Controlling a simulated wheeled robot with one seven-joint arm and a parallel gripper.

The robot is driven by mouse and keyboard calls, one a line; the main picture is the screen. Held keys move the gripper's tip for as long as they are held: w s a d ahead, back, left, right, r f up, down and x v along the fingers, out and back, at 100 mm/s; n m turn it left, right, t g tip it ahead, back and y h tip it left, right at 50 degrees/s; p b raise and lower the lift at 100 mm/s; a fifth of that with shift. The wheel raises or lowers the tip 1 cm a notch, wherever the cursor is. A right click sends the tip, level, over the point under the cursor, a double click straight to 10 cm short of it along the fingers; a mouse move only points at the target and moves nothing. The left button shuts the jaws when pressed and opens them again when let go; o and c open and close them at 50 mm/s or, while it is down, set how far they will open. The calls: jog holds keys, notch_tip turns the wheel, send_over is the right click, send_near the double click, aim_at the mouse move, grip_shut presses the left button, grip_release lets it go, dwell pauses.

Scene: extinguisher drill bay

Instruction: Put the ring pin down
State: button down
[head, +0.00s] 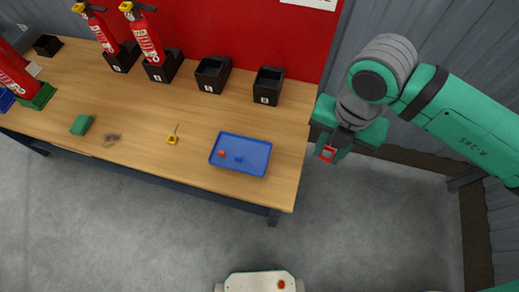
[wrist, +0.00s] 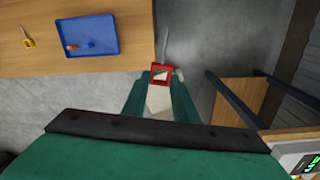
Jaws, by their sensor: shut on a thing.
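My gripper (head: 328,148) is shut on a red ring pin (head: 327,154), off the right end of the wooden table (head: 200,95) and over the floor in the head view. In the wrist view my gripper (wrist: 160,88) holds the red square ring (wrist: 161,68) at its fingertips, and the thin grey pin points away from it. A blue tray (head: 241,170) lies near the table's right front, with a small red piece and a blue piece in it. A yellow ring pin (head: 173,140) lies on the table left of the tray.
Red extinguishers (head: 148,40) stand in black holders at the back left. Two black holders at the back, one (head: 268,86) nearest my arm, look empty. A green block (head: 81,125) lies at the front left. In the wrist view, another stand (wrist: 238,98) is on the right.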

jog(key=w+a+f+n, duration=0.1)
jog(key=w+a+f, duration=0.25)
jog(key=a, duration=0.65)
jog(key=w+a+f, duration=0.3)
jog(key=w+a, duration=0.2)
jog(key=a, duration=0.5)
jog(key=w+a+f+n, duration=0.1)
jog(key=w+a+f, duration=0.25)
jog(key=a, duration=0.65)
send_over(255, 158)
jog(key=shift+g, duration=0.4)
notch_tip(255, 158, down, 9)
jog(key=shift+a+f, duration=0.1)
jog(key=shift+f, duration=1.6)
jog(key=shift+f, duration=0.6)
